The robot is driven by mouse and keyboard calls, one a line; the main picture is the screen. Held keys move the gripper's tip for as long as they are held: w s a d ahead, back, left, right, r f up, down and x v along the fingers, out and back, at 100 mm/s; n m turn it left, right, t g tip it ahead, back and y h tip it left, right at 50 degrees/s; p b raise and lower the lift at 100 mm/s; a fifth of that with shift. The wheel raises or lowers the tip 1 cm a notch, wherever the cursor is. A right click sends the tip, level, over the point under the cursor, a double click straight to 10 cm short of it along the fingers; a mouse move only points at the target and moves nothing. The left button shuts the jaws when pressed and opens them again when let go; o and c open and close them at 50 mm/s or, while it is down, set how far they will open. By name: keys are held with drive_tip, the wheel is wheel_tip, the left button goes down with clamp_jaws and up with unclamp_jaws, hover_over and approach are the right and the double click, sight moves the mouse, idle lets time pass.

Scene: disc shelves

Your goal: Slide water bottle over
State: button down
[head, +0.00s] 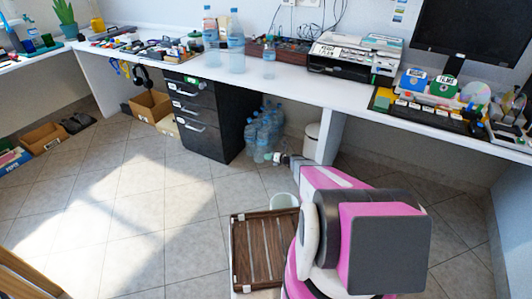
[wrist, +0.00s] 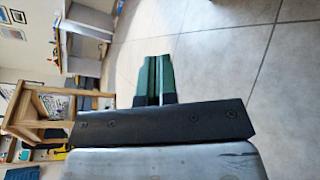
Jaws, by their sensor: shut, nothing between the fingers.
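Clear water bottles with blue caps stand on the white desk. A large one (head: 236,45) is near the front edge. Another large bottle (head: 210,27) is behind it to the left, and a smaller bottle (head: 269,60) stands to the right. Several more bottles (head: 262,132) are grouped on the floor beside the dark drawer unit. My gripper (head: 269,156) is low in front of the desk, below the desktop bottles and close to the floor group in the picture. In the wrist view its green fingers (wrist: 154,76) are together and empty. No bottle shows in the wrist view.
The white desk (head: 300,85) carries a printer (head: 355,55) right of the bottles and small clutter to the left. The drawer unit (head: 200,115) stands underneath. A white bin (head: 312,140) and a slatted wooden tray (head: 264,250) are near my arm. Tiled floor is open at left.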

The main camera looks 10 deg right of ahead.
sight(265, 148)
drive_tip(key=w+d+f+m+t+h, duration=0.1)
drive_tip(key=w+d+f+m+t, duration=0.5)
drive_tip(key=f+m, duration=0.5)
drive_tip(key=shift+m+h, duration=0.3)
drive_tip(key=w+a, duration=0.1)
drive_tip(key=w, duration=0.3)
drive_tip(key=w+a, duration=0.2)
drive_tip(key=w, duration=0.2)
drive_tip(key=w+a, duration=0.2)
drive_tip(key=w, duration=0.1)
drive_tip(key=shift+w+a+f, duration=0.1)
drive_tip(key=shift+w+f, duration=0.1)
drive_tip(key=shift+w, duration=0.2)
drive_tip(key=shift+w+r, duration=0.1)
drive_tip(key=shift+w, duration=0.35)
drive_tip(key=shift+w, duration=1.25)
drive_tip(key=shift+s, duration=0.2)
